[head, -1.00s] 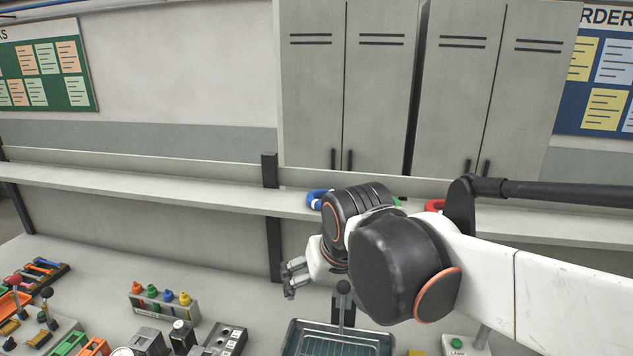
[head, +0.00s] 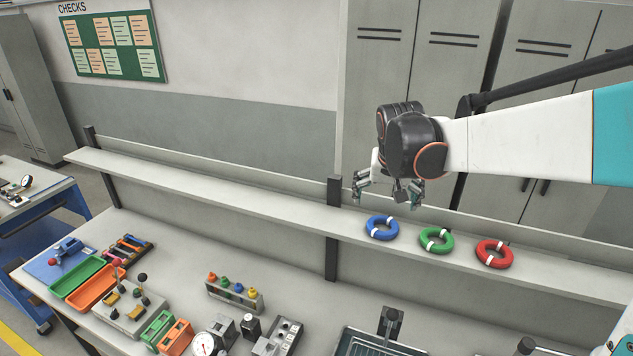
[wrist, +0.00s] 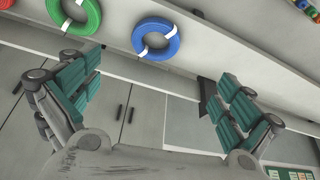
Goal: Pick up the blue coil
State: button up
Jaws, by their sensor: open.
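The blue coil (head: 383,227) is a ring with white bands lying on the long shelf (head: 250,191), leftmost of three coils. In the wrist view the blue coil (wrist: 157,39) shows whole near the top, beyond and between the spread fingers. My gripper (head: 388,198) is open and empty, raised above the shelf near the blue coil in the head view. In the wrist view my gripper (wrist: 153,95) has its two teal-padded fingers wide apart, touching nothing.
A green coil (head: 436,240) and a red coil (head: 494,253) lie to the right on the shelf. A shelf post (head: 333,230) stands just left of the blue coil. Grey lockers (head: 420,60) stand behind.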

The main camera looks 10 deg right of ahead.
send_near(382, 227)
jog(key=shift+w+a+f, duration=0.2)
jog(key=shift+w+f, duration=0.1)
jog(key=shift+f, duration=0.15)
jog(key=shift+d+p+x, duration=0.15)
jog(key=shift+p+x, duration=0.15)
jog(key=shift+x, duration=1)
jog(key=shift+d+p+x, duration=0.1)
jog(key=shift+p+x, duration=0.15)
jog(key=shift+x, duration=1.05)
jog(key=shift+s, duration=0.15)
jog(key=c, duration=1.2)
